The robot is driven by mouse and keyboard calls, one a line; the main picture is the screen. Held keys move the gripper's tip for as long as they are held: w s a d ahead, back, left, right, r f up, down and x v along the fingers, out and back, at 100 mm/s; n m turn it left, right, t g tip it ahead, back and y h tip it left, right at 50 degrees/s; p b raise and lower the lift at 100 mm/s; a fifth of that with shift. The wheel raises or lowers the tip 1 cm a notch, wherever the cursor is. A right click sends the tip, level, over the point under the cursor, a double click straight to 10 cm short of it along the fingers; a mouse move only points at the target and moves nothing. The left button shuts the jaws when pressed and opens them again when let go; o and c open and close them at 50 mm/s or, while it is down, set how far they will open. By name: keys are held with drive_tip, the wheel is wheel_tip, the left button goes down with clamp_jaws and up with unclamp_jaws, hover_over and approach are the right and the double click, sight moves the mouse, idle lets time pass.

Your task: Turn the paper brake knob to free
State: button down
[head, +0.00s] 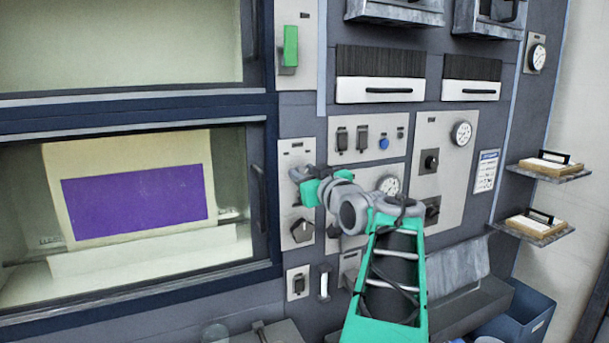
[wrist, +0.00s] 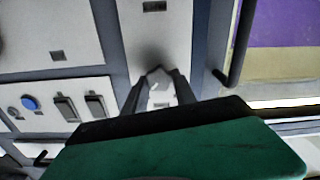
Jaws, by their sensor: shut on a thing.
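My gripper (head: 301,174) reaches the upper part of a narrow light-grey panel (head: 296,152) right of the lower window. It is shut on a knob there, which the fingers almost wholly hide. In the wrist view the two dark fingers (wrist: 158,78) come together against the pale panel (wrist: 150,30); a green body part covers the lower area. The knob's pointer and marks cannot be read. A second, dark angular knob (head: 301,230) sits lower on the same panel, apart from my gripper.
A dark window handle (head: 259,198) stands just left of the panel. To the right are a switch panel with a blue button (head: 384,143) and a gauge (head: 388,186). Two shelves (head: 548,173) jut out at the far right. A blue bin (head: 530,318) stands below.

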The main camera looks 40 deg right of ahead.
drive_tip(key=shift+f+n+b, duration=0.2)
drive_tip(key=shift+n+b, duration=0.1)
drive_tip(key=shift+b, duration=0.35)
drive_tip(key=n+b, duration=1.7)
drive_tip(key=b, duration=0.2)
drive_tip(key=shift+a+f, duration=0.1)
drive_tip(key=shift+a, duration=0.05)
drive_tip(key=shift+n, duration=0.3)
drive_tip(key=c, duration=1)
unclamp_jaws()
